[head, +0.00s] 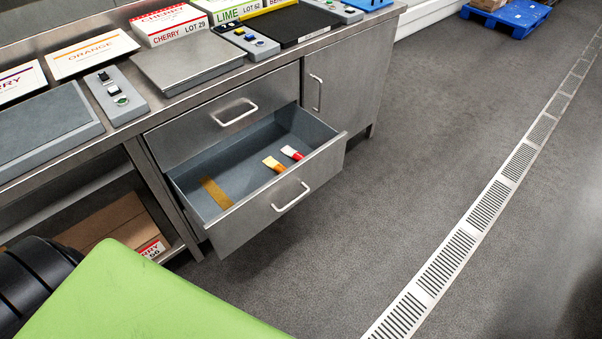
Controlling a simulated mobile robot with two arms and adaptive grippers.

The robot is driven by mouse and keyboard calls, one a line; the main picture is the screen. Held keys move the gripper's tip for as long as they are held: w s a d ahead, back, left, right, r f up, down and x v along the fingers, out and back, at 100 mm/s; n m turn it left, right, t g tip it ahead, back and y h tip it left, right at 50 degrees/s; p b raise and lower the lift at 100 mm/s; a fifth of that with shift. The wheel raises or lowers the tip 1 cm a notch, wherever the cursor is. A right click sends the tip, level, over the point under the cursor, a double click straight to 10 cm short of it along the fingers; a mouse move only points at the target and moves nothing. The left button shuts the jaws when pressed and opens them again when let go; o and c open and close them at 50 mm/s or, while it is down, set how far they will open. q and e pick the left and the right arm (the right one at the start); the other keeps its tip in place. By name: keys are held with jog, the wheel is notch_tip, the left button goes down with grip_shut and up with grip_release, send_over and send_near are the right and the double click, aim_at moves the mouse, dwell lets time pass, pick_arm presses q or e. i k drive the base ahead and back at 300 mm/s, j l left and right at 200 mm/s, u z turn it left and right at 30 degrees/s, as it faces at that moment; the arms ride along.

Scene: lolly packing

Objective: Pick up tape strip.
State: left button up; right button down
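A flat tan-brown strip, which looks like the tape strip (216,193), lies on the floor of the open drawer (241,219), near its left end. The drawer is pulled out from the steel bench and its inside is grey. A yellow-and-white piece (274,164) and a red-and-white piece (292,153) lie to the right of the strip in the same drawer. Neither of my grippers shows in the head view. Nothing touches the strip.
The bench top (211,89) carries a steel plate (187,62), small switch boxes (116,96) and signs such as ORANGE (93,53). A shut drawer (228,112) is above the open one. Cardboard (108,222) sits on the lower shelf. The floor (400,150) to the right is clear.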

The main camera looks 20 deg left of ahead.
aim_at(209, 186)
jog(key=u, duration=1.5)
